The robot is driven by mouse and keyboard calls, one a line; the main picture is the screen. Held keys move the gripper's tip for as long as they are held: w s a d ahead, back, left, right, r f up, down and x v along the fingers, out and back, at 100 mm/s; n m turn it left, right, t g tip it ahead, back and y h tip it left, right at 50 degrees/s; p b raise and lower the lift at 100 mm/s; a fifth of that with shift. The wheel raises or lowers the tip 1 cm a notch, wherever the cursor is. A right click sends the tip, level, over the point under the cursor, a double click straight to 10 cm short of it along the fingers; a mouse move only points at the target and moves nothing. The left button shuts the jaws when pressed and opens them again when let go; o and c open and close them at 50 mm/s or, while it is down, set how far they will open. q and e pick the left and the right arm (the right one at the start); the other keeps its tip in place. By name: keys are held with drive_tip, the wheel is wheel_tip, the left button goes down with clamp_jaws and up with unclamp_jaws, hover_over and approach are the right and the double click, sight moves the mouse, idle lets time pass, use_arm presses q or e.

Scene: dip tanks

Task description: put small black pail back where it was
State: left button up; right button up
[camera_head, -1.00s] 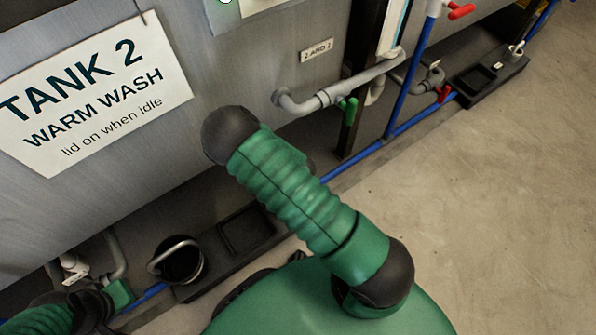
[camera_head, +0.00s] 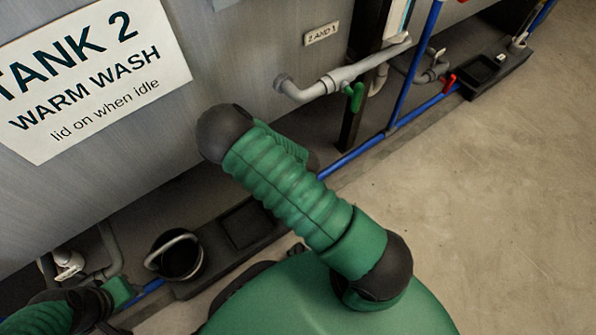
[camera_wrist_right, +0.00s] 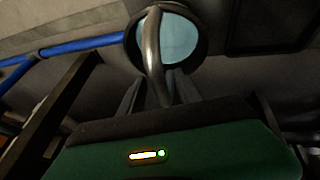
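In the right wrist view, a round pail (camera_wrist_right: 194,57) with a dark rim and a pale blue inside hangs in front of my right gripper (camera_wrist_right: 157,82). The gripper's two fingers are closed around its grey, curved handle (camera_wrist_right: 152,40). In the head view this gripper and its pail are hidden, seemingly behind my right upper arm. Another small black pail (camera_head: 180,262) with a light grey handle stands low by the tank at lower left, at the left end of a black tray.
The black tray (camera_head: 205,270) runs along the tank foot. A sign (camera_head: 95,60) marks tank 2. Grey piping (camera_head: 340,78) with a green valve (camera_head: 354,97) juts out. A blue pipe (camera_head: 350,160) runs low. Another tray (camera_head: 497,82) stands at upper right. Floor at right is clear.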

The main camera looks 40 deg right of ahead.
drive_tip(key=shift+s+r, duration=0.1)
drive_tip(key=shift+r, duration=0.25)
drive_tip(key=s+a+r+g+y+p, duration=0.1)
drive_tip(key=s+a+r+p, duration=0.1)
drive_tip(key=a+r, duration=0.5)
drive_tip(key=s+a+r+y+p, duration=0.1)
drive_tip(key=s+a+r+p, duration=0.2)
drive_tip(key=r, duration=0.9)
drive_tip(key=s+a+r+g+y+p, duration=0.1)
drive_tip(key=s+a+r+p, duration=0.1)
drive_tip(key=a+r, duration=0.55)
wheel_tip(320, 180, up, 40)
drive_tip(key=d+p, duration=0.2)
drive_tip(key=p, duration=3.6)
drive_tip(key=shift+n, duration=0.4)
drive_tip(key=shift+w, duration=0.15)
